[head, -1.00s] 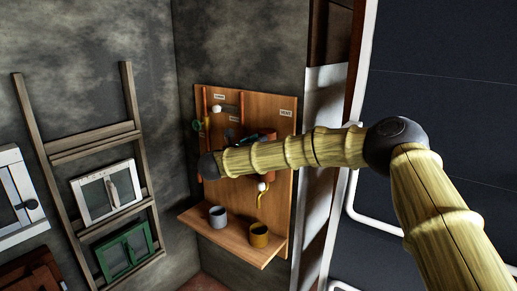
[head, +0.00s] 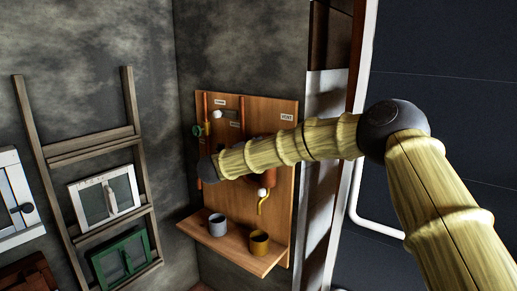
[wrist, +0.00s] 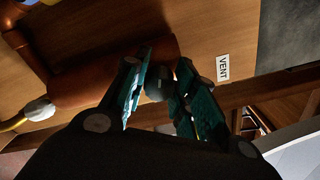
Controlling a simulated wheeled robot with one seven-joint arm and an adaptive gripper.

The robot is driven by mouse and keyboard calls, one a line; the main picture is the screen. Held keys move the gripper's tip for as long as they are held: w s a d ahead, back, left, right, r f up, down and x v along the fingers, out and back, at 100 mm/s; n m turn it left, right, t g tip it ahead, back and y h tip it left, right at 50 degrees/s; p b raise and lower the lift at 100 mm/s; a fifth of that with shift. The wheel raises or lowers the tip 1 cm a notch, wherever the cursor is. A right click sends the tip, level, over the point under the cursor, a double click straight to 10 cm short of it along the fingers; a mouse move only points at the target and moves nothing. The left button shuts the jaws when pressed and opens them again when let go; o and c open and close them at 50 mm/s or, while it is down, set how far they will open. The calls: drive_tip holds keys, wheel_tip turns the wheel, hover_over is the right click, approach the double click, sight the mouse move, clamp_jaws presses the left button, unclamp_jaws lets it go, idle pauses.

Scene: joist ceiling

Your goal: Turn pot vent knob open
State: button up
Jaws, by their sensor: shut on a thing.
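The pot is an orange-brown rounded body (wrist: 110,75) on a wooden board, close beside my fingers in the wrist view. In the head view only its lower part (head: 268,179) shows below my forearm. The vent knob (wrist: 157,83) is a small dark round piece at the pot's end, near the "VENT" label (wrist: 222,67). My gripper (wrist: 158,92), with teal finger pads, is shut on the knob, one finger on each side. The knob's marking and angle cannot be made out. In the head view my forearm hides the gripper and knob.
The wooden board (head: 275,225) has a shelf with a grey cup (head: 217,226) and a yellow cup (head: 259,243) below my arm. A white-tipped yellow spout (head: 264,200) hangs beneath the pot. A ladder rack (head: 150,215) with small framed windows stands left.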

drive_tip(key=shift+f+n, duration=0.15)
drive_tip(key=shift+n, duration=0.45)
drive_tip(key=o, duration=1)
drive_tip(key=shift+s+d, duration=0.1)
drive_tip(key=shift+d, duration=0.05)
drive_tip(key=shift+o, duration=0.2)
drive_tip(key=shift+a, duration=0.2)
drive_tip(key=v, duration=1.1)
drive_tip(key=shift+s+a, duration=0.2)
drive_tip(key=shift+s, duration=0.15)
